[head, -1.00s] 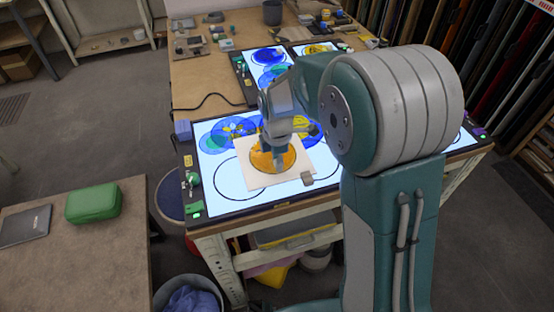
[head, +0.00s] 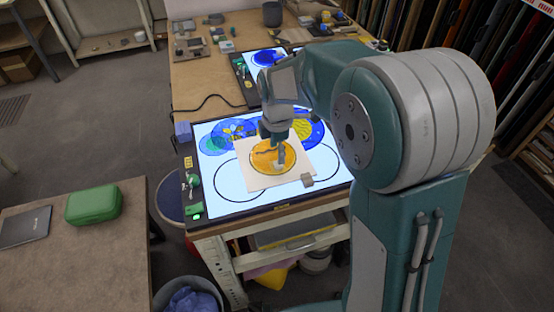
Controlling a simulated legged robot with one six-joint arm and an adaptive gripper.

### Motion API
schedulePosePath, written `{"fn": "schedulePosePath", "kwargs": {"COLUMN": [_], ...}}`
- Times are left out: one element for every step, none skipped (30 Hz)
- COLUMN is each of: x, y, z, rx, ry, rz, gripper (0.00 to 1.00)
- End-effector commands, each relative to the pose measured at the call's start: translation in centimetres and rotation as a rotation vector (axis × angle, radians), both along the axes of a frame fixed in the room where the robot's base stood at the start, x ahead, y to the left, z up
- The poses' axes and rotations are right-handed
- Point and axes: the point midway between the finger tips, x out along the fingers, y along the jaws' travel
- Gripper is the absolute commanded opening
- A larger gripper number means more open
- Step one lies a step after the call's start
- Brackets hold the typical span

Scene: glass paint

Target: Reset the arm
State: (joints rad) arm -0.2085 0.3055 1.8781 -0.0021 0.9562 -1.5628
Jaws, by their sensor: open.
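My gripper (head: 279,160) shows small in the head view, pointing down over the lit panel. It is open. It appears just above or at an orange glass disc (head: 262,156) with dark marks, and I cannot tell whether it touches it. The disc lies on a cream square sheet (head: 250,180) on the light table (head: 225,205). My arm covers the right part of the light table.
Blue painted discs (head: 213,138) lie at the panel's back left. A small grey block (head: 307,181) sits at the sheet's front right corner. A brown side table (head: 70,235) with a green case (head: 93,204) stands at left. A bucket (head: 190,290) is on the floor.

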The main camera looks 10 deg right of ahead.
Motion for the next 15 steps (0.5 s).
{"fn": "schedulePosePath", "kwargs": {"x": [0.0, 0.1, 0.1, 0.1, 0.1, 0.1, 0.1, 0.1, 0.1, 0.1, 0.1, 0.1, 0.1, 0.0, 0.0], "y": [0.0, 0.0, 0.1, 0.1, 0.1, 0.1, 0.1, 0.1, 0.1, 0.1, 0.1, 0.1, 0.1, 0.1, 0.1], "z": [1.2, 1.9, 2.7, 3.2, 3.8, 4.5, 4.9, 5.3, 5.8, 6.1, 6.3, 6.6, 6.7, 6.8, 6.8], "rx": [0.001, 0.001, 0.001, 0.001, 0.001, 0.001, 0.000, 0.000, 0.000, 0.000, -0.001, -0.001, -0.001, -0.001, -0.001], "ry": [-0.005, -0.004, -0.003, -0.004, -0.003, -0.003, -0.001, -0.001, -0.001, 0.000, 0.000, 0.000, 0.001, 0.002, 0.002], "rz": [0.000, 0.000, 0.000, 0.000, 0.000, 0.000, 0.000, 0.000, 0.000, 0.000, 0.000, 0.000, 0.000, 0.000, 0.000], "gripper": [0.71, 0.71, 0.71, 0.71, 0.71, 0.71, 0.71, 0.71, 0.71, 0.71, 0.71, 0.71, 0.71, 0.71, 0.71]}}
